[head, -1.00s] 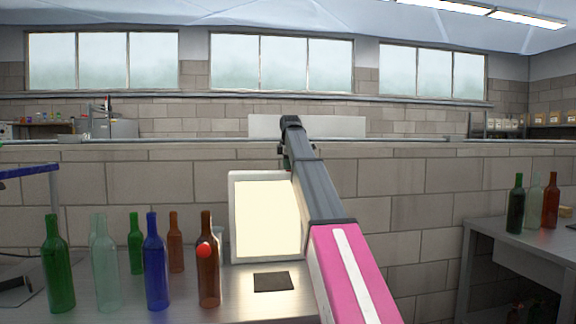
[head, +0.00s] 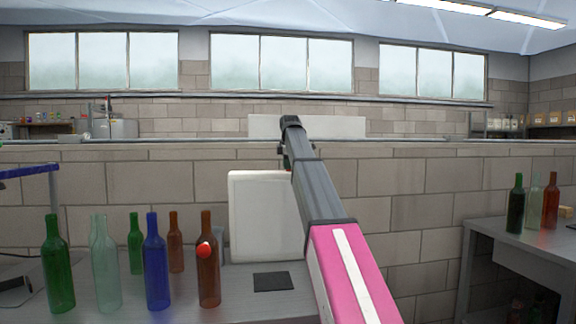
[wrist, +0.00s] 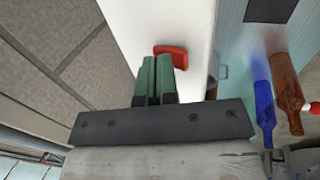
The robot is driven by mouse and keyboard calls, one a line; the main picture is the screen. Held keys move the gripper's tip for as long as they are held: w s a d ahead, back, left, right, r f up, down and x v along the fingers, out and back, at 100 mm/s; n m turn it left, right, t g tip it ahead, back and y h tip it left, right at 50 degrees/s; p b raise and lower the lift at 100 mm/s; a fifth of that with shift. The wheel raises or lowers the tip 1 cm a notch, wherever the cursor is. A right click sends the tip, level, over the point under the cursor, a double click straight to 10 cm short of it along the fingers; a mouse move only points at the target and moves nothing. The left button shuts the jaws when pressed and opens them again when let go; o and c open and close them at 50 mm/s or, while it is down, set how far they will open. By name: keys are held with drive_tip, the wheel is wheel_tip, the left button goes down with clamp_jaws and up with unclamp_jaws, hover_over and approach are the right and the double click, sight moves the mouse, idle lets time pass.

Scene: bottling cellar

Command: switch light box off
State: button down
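The light box (head: 262,220) stands upright on the bench against the block wall, and its front panel is white and unlit. In the wrist view the box's white side (wrist: 185,22) carries a red switch (wrist: 172,54). My gripper (wrist: 156,58) has two green fingers pressed close together with nothing between them. Their tips are right beside the switch; I cannot tell if they touch it. In the head view my arm hides the box's right edge and most of the gripper.
Several bottles, including a blue one (head: 156,265) and a brown one (head: 208,275) with a red ball on its front, stand left of the box. A dark mat (head: 272,282) lies before it. A side table (head: 520,245) with bottles is at the right.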

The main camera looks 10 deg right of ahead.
drive_tip(key=shift+f, duration=0.6)
drive_tip(key=shift+s+f, duration=0.2)
drive_tip(key=shift+s, duration=0.75)
drive_tip(key=shift+r, duration=0.3)
drive_tip(key=w+v, duration=0.1)
drive_tip(key=v, duration=1.3)
drive_tip(key=shift+w+r, duration=0.2)
drive_tip(key=shift+r, duration=0.25)
drive_tip(key=shift+d, duration=0.1)
